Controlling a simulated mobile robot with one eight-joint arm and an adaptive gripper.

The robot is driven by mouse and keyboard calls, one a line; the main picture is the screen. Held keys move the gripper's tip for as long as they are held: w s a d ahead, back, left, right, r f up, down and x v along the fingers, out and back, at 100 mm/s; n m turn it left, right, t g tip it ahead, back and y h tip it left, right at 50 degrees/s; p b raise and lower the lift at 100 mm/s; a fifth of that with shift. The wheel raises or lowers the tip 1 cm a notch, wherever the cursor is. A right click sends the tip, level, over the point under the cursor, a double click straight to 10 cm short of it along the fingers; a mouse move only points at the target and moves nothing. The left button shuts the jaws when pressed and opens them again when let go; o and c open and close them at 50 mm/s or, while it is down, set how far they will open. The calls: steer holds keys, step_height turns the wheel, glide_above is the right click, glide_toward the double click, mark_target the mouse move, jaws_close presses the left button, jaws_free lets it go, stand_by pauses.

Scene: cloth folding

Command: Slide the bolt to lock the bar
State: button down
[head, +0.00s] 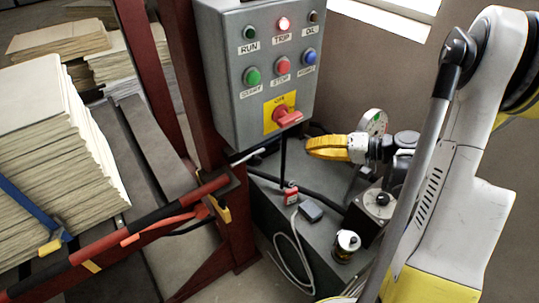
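A red and black bar (110,246) runs along the front of the frame at the left, rising to the right toward the red post. An orange-red rod (165,228) lies along it near its right end, with a yellow piece (222,211) beside it. I cannot tell which part is the bolt or whether it is engaged. My gripper (312,147), with yellow fingers pointing left, is right of the post, above the grey unit and well apart from the bar. Its fingers overlap in this view, so their opening is unclear. I see nothing held in it.
A grey control box (262,75) with buttons and a red switch (286,116) hangs on the red post (232,240). Below my gripper is a dark grey unit (268,212) with a red-topped fitting (290,193), gauge (375,122) and cables. Stacked sheets (60,150) fill the left.

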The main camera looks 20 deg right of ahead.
steer(key=s+a+f+b+x, duration=0.1)
steer(key=b+x, duration=0.3)
steer(key=x, duration=0.9)
steer(key=shift+s+a, duration=0.2)
steer(key=shift+s, duration=0.45)
steer(key=shift+r, duration=0.1)
